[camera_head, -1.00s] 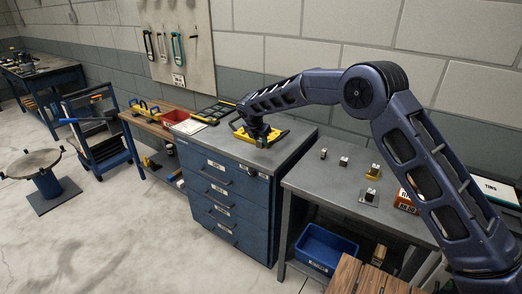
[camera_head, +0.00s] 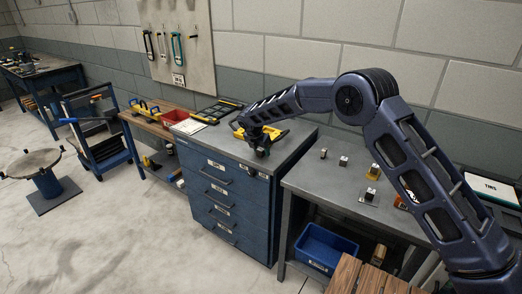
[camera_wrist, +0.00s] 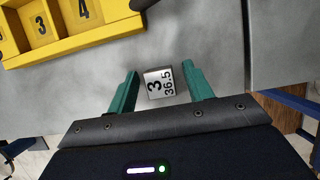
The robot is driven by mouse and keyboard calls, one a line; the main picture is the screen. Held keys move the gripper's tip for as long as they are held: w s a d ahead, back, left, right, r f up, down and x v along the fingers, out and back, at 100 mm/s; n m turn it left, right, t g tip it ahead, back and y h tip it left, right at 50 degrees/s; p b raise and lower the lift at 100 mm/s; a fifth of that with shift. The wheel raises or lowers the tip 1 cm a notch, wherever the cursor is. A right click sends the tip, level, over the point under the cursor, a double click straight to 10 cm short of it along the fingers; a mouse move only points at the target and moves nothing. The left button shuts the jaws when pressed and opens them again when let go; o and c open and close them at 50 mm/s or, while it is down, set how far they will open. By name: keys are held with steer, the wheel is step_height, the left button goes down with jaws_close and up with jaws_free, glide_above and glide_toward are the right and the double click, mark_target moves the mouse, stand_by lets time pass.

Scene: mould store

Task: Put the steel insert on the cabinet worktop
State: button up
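The steel insert (camera_wrist: 159,83), a small light block marked "3" and "36.5", shows in the wrist view between my gripper's (camera_wrist: 162,80) green fingers. The fingers are apart, with a clear gap on its right and a narrow one on its left. It appears to rest on the grey cabinet worktop (camera_wrist: 110,85), near its edge. In the head view, my gripper (camera_head: 263,152) is low over the front part of the cabinet worktop (camera_head: 289,148); the insert is not distinguishable there.
A yellow tray (camera_wrist: 62,44) with numbered compartments lies on the worktop behind my gripper, also in the head view (camera_head: 276,135). A lower grey table (camera_head: 325,186) with several small blocks stands right of the cabinet. A blue bin (camera_head: 325,249) sits beneath that table.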

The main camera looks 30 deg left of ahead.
steer(key=v, duration=1.2)
steer(key=shift+r, duration=0.15)
